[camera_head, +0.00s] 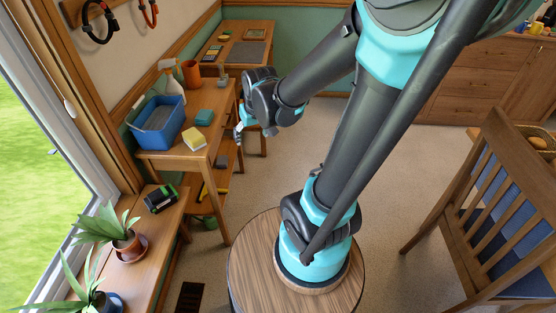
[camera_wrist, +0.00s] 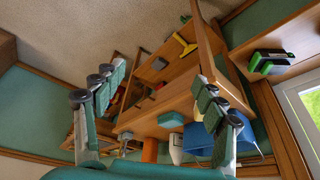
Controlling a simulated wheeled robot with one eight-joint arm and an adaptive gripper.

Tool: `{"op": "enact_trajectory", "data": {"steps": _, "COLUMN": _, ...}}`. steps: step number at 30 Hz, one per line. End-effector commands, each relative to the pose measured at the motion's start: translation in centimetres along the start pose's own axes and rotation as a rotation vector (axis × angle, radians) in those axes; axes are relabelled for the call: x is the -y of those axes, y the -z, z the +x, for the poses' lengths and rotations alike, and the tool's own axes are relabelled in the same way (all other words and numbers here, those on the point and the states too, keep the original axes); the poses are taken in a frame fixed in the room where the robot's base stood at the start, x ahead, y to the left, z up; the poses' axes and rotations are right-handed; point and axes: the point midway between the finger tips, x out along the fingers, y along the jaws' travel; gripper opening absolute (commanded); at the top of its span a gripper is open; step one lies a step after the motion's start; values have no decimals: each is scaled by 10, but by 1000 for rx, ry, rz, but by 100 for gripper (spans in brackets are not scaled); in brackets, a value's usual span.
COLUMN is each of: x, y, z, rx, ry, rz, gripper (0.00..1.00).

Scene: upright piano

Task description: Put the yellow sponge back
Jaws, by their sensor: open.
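The yellow sponge (camera_head: 193,138) lies on the wooden side table (camera_head: 178,159), near its front edge, in the head view. A blue bin (camera_head: 158,120) stands behind it to the left, and a teal block (camera_head: 204,117) lies a little behind it to the right. My gripper (camera_head: 239,132) is off the table's right side, apart from the sponge. In the wrist view my gripper (camera_wrist: 160,78) has its fingers wide apart with nothing between them. The blue bin (camera_wrist: 204,143) and teal block (camera_wrist: 171,120) show there, tilted; the sponge is mostly hidden by the right finger.
A spray bottle (camera_head: 171,82) and orange pot (camera_head: 191,73) stand at the table's back. A low bench with plants (camera_head: 125,238) and a green-black item (camera_head: 160,198) is in front. A chair (camera_head: 490,215) stands right. Open floor (camera_head: 400,160) lies between.

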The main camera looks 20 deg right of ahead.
Motion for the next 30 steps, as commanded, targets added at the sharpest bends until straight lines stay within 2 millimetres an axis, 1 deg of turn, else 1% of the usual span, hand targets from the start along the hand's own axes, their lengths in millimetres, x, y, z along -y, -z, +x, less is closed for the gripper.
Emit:
{"op": "enact_trajectory", "data": {"steps": 1, "x": -14, "y": -27, "z": -2, "rx": 2, "ry": -14, "rz": 36, "gripper": 71}}
{"op": "enact_trajectory", "data": {"steps": 3, "x": -26, "y": -56, "z": -4, "rx": 4, "ry": -28, "rz": 74, "gripper": 71}}
{"op": "enact_trajectory", "data": {"steps": 6, "x": -37, "y": -88, "z": -4, "rx": 6, "ry": -43, "rz": 114, "gripper": 71}}
{"op": "enact_trajectory", "data": {"steps": 9, "x": -42, "y": -108, "z": -3, "rx": 8, "ry": -53, "rz": 139, "gripper": 71}}
{"op": "enact_trajectory", "data": {"steps": 13, "x": -45, "y": -117, "z": -2, "rx": 8, "ry": -57, "rz": 150, "gripper": 71}}
{"op": "enact_trajectory", "data": {"steps": 30, "x": -44, "y": -116, "z": -2, "rx": 8, "ry": -57, "rz": 149, "gripper": 71}}
